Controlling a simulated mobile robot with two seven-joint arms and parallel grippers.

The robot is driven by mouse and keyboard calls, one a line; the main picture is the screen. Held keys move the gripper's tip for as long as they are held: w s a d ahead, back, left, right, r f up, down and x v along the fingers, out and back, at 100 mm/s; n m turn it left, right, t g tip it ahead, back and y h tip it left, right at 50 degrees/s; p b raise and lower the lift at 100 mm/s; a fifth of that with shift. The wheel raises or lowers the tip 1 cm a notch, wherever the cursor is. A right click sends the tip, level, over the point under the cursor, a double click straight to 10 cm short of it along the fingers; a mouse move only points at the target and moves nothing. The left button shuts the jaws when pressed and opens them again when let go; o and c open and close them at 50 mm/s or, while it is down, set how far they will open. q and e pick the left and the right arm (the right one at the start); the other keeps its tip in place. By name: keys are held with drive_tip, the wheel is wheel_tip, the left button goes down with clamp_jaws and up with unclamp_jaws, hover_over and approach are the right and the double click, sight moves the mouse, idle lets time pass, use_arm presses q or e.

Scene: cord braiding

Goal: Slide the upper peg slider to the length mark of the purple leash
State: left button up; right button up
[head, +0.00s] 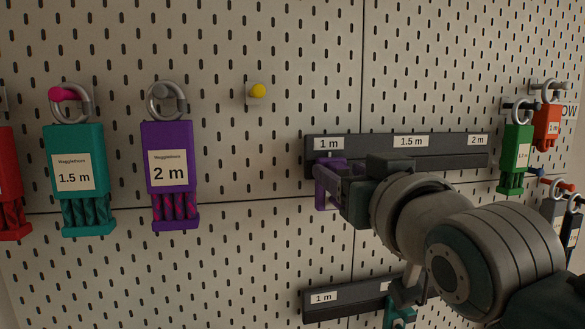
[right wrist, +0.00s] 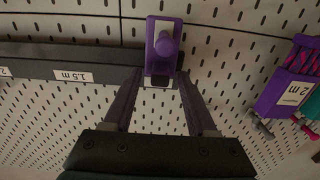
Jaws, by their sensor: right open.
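The upper peg slider is a purple block with a peg (right wrist: 163,45). It sits on the upper dark rail (head: 400,158) at the left end, just below the 1 m label (head: 329,144). The rail also bears 1.5 m and 2 m labels, the 2 m one at its right end. The purple leash (head: 170,170) hangs at the left with a card reading 2 m. My right gripper (head: 328,186) is open at the slider and hides part of it. In the right wrist view its two fingers (right wrist: 160,80) spread either side of the slider's lower part; contact is unclear. My left gripper is out of view.
A lower rail (head: 345,299) with a teal slider (head: 398,317) lies below, partly behind my right arm. Teal (head: 82,175) and red (head: 10,185) leashes hang at left. A yellow peg (head: 257,91) is bare. Green (head: 516,150) and orange (head: 547,127) leashes hang at right.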

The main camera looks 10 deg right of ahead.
drive_tip(key=shift+w, duration=0.1)
clamp_jaws()
idle(0.4)
idle(1.0)
